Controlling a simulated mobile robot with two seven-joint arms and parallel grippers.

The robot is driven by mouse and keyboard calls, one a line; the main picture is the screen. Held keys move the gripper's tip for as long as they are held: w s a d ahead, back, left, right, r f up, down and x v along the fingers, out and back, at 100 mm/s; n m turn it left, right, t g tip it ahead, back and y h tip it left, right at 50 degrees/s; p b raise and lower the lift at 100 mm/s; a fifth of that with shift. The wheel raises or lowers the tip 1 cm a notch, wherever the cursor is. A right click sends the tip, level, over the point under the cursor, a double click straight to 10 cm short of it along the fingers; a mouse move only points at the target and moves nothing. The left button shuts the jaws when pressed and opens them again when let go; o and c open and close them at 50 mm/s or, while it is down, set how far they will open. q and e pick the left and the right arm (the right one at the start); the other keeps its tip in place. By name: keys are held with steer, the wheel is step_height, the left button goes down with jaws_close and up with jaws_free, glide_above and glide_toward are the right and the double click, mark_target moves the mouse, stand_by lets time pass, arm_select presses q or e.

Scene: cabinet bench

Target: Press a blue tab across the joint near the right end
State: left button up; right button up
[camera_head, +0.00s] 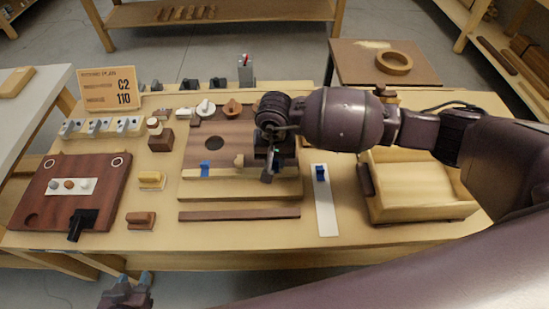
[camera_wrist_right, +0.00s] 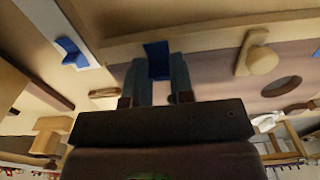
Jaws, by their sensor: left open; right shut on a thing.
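A dark brown panel (camera_head: 190,150) with a round hole meets a pale wood strip (camera_head: 230,186) along its front, forming the joint. One blue tab (camera_head: 204,169) sits across the joint toward the left. My right gripper (camera_head: 270,172) is over the right part of the joint, pointing down. In the right wrist view it (camera_wrist_right: 157,82) is shut on a blue tab (camera_wrist_right: 157,58), which is close to the pale strip; contact is unclear. Another blue tab (camera_head: 320,172) is on a white strip (camera_head: 326,212) to the right. My left gripper (camera_head: 134,280) is open and empty at the bottom edge.
A wooden knob (camera_head: 239,160) stands on the panel near the joint. A pale box (camera_head: 420,190) stands at right, and a dark slat (camera_head: 240,214) lies in front. A dark board (camera_head: 70,190) and small wooden blocks (camera_head: 151,180) are at left. My right arm crosses the right side.

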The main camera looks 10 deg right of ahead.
steer(key=shift+c, duration=0.5)
steer(key=shift+f, duration=0.15)
steer(key=shift+f, duration=0.2)
stand_by(0.4)
steer(key=shift+f, duration=0.1)
steer(key=shift+f+b, duration=0.1)
steer(key=shift+b, duration=0.3)
stand_by(0.6)
steer(key=shift+s+f, duration=0.15)
stand_by(0.7)
stand_by(0.5)
